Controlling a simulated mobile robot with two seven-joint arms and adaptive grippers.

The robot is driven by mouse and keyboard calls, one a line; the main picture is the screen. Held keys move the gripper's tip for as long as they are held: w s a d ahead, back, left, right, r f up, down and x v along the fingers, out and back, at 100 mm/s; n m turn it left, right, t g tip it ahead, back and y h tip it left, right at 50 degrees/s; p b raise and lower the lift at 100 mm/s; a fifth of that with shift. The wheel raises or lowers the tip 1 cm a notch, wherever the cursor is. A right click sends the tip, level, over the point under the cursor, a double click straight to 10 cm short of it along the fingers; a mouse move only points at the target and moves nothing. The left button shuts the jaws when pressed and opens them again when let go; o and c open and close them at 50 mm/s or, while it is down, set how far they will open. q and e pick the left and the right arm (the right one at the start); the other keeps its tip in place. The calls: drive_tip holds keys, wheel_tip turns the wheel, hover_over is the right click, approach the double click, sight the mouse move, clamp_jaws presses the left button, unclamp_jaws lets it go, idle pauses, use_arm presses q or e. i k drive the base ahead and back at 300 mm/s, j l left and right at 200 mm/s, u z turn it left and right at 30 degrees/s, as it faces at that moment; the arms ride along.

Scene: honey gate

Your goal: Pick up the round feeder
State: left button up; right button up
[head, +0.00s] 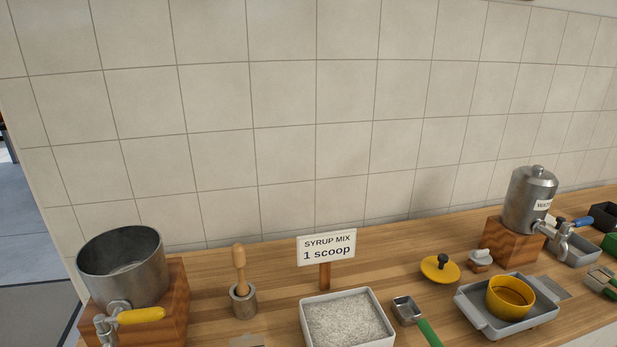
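A round yellow cup (511,297), which looks like the round feeder, stands upright and open-topped in a grey tray (477,318) at the right of the counter. Its inside looks brownish; I cannot tell whether that is liquid. A round yellow lid (440,269) with a dark knob lies on the wood to the left of the tray. Neither of my grippers shows in the head view.
A metal tank (530,200) with a blue-handled tap stands on a wooden block (512,243) behind the tray. A steel pot (125,267) with a yellow-handled tap is at left. A white granule bin (347,320) and green-handled scoop (408,309) lie between. A tiled wall (290,120) closes the back.

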sight(508, 298)
drive_tip(key=k+l+u, duration=0.1)
drive_tip(key=l+u, duration=0.2)
drive_tip(key=l, duration=1.85)
drive_tip(key=l+u, duration=0.25)
drive_tip(key=l, duration=1.05)
drive_tip(key=k+l+u, duration=0.1)
drive_tip(key=l+u, duration=0.15)
drive_tip(key=l, duration=1)
